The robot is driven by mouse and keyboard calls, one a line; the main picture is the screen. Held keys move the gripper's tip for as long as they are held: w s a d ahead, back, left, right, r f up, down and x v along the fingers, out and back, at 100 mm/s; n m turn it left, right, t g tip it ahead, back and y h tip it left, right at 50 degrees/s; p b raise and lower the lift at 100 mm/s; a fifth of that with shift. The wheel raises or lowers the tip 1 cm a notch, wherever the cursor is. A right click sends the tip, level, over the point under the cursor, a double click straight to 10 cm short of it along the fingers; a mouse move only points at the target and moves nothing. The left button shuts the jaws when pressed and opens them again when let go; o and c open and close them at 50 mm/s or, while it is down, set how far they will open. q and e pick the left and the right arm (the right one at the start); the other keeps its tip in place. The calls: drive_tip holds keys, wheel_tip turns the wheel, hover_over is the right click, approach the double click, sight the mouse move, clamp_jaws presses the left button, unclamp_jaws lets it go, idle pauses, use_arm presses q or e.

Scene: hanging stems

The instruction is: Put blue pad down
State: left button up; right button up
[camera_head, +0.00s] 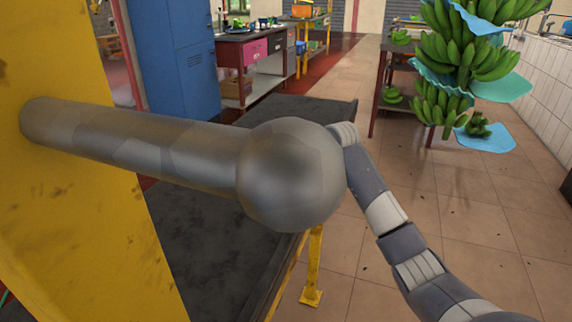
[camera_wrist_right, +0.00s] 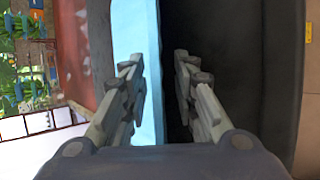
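In the right wrist view a light blue pad (camera_wrist_right: 140,25) shows as a long, narrow strip against a dark surface. My right gripper (camera_wrist_right: 157,62) has its two fingers apart. The left finger overlaps the pad in the picture, and the pad's right edge lies between the fingers. The right finger is over the dark surface. In the head view my right arm reaches up from the lower right, and its hand is hidden behind a metal ball. Other blue pads (camera_head: 488,137) hang among green bananas (camera_head: 455,55) at the right. My left gripper is out of view.
A grey bar with a round end (camera_head: 290,175) juts from a yellow post (camera_head: 80,220) across the view. Behind it is a dark table (camera_head: 195,235) with yellow legs. A blue locker (camera_head: 180,60) and another table (camera_head: 245,55) stand further back. Tiled floor (camera_head: 350,240) is open at the right.

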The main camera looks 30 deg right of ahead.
drive_tip(key=shift+s+d+r, duration=0.1)
drive_tip(key=shift+s+r, duration=0.05)
drive_tip(key=shift+r, duration=0.25)
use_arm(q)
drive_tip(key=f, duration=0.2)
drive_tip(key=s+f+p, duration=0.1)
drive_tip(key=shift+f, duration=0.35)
use_arm(e)
drive_tip(key=v, duration=1.1)
drive_tip(key=shift+s, duration=0.2)
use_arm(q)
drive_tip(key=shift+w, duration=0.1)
use_arm(e)
drive_tip(key=shift+o, duration=0.5)
